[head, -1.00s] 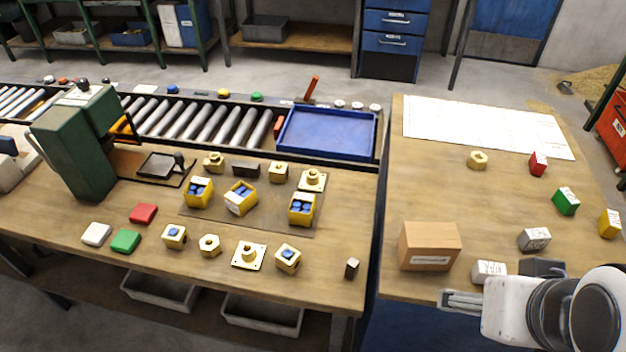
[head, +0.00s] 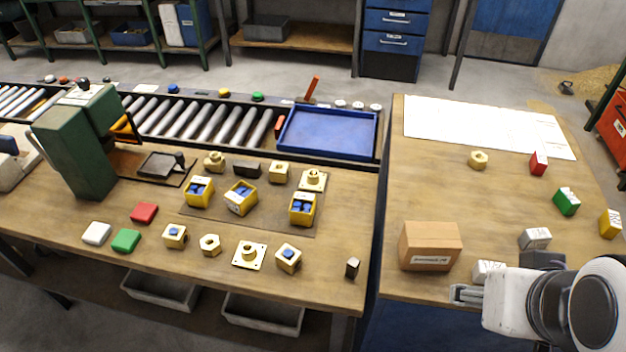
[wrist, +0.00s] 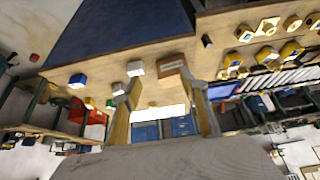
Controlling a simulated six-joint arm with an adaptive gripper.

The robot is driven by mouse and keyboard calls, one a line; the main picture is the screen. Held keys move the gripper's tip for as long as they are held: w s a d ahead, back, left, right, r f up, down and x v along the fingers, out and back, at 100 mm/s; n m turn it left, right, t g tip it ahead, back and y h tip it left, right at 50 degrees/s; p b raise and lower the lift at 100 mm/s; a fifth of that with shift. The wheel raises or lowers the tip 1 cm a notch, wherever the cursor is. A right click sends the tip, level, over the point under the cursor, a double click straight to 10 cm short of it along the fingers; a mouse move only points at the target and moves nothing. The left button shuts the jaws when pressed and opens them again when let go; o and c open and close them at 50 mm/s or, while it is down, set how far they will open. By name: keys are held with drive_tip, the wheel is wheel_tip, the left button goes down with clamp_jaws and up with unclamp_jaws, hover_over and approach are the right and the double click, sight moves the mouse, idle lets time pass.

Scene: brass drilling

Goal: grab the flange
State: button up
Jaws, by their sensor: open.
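Two brass flanges, each a square plate with a raised round hub, lie on the left table. One flange (head: 249,255) is in the front row between a hex nut and a brass block. The other flange (head: 313,180) is at the back right of the brown mat, behind a yellow bin. My gripper (head: 466,293) is far to their right, over the front edge of the right table. In the wrist view its two fingers (wrist: 160,90) are spread with nothing held between them. Brass parts show small at that view's upper right; I cannot tell the flanges there.
A cardboard box (head: 430,246) and white blocks (head: 535,239) stand near my gripper. Several yellow bins (head: 240,198) with blue contents and a dark small block (head: 352,268) are on the left table. A green press (head: 75,150) stands far left. A blue tray (head: 328,134) lies behind.

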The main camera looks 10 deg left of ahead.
drive_tip(key=w+a+n+t+y, duration=0.15)
drive_tip(key=w+a, duration=0.25)
drive_tip(key=w, duration=1.3)
drive_tip(key=w+a+n+t, duration=0.2)
drive_tip(key=w+a+t, duration=0.15)
drive_tip(key=w, duration=1.25)
drive_tip(key=n+g+y, duration=0.1)
drive_tip(key=n+y, duration=0.5)
drive_tip(key=y, duration=0.2)
hover_over(318, 186)
wheel_tip(318, 186, down, 20)
drive_tip(key=shift+r, duration=0.2)
drive_tip(key=shift+m, duration=0.25)
drive_tip(key=shift+f, duration=1.8)
drive_tip(key=shift+f, duration=0.1)
